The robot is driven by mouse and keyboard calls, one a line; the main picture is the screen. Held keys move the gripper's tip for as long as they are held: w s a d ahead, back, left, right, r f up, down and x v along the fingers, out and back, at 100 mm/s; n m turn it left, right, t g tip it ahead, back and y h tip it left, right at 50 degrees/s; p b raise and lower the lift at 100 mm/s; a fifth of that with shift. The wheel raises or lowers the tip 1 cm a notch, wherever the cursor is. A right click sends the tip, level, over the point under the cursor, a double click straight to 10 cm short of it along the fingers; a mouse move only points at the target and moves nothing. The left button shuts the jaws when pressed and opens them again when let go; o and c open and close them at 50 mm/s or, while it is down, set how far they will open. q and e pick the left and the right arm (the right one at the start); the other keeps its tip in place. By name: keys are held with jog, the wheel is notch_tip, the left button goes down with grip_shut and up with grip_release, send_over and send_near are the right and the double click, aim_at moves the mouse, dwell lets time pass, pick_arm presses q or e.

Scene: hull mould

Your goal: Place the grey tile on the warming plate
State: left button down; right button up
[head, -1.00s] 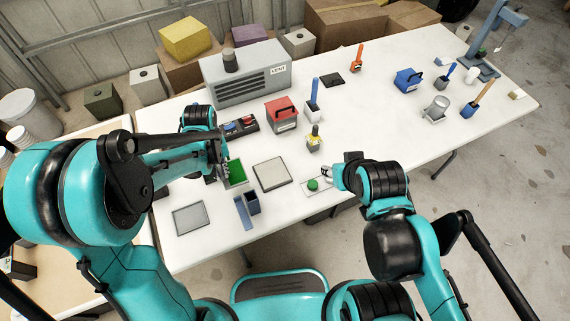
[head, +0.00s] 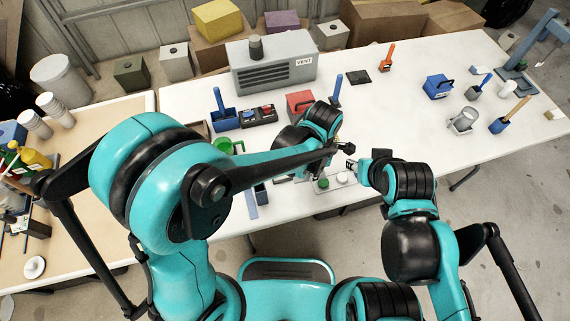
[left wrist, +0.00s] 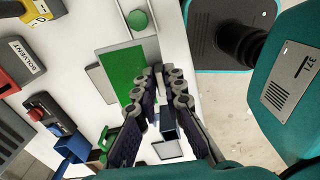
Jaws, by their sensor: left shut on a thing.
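My left gripper (left wrist: 168,78) is shut at the edge of a flat thing with a green face (left wrist: 122,68). I cannot tell whether this is the grey tile seen from its other side. Behind it in the left wrist view, a light grey plate (left wrist: 100,86) on the table is partly covered. In the head view my left gripper (head: 333,149) is near the table's front, and its arm hides much of the work area. My right gripper (head: 351,164) is close to its right; its opening is unclear. A smaller framed pale grey panel (left wrist: 168,150) lies farther back in the left wrist view.
A green button (head: 323,183) is on a pale base near both grippers. A blue open box (head: 262,192) stands at the front edge. A red box (head: 299,102) and a grey vent unit (head: 272,75) stand behind. The table's centre right is fairly clear.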

pick_arm(q)
jog(key=shift+s+d+f+n, duration=0.1)
jog(key=shift+s+d+n, duration=0.1)
jog(key=shift+d+n, duration=0.3)
jog(key=w+a+f+b, duration=0.1)
jog(key=w+a+f, duration=0.1)
jog(key=w+a+f+b, duration=0.1)
jog(key=w+a+f, duration=0.1)
jog(key=w+a, duration=0.1)
jog(key=w+a+f+b, duration=0.1)
jog(key=w+a+f, duration=0.2)
jog(key=shift+w+b, duration=0.1)
jog(key=shift+b, duration=0.3)
jog(key=shift+f+b, duration=0.85)
jog(key=shift+f, duration=1)
jog(key=shift+f, duration=0.15)
jog(key=c, duration=1.6)
grip_release()
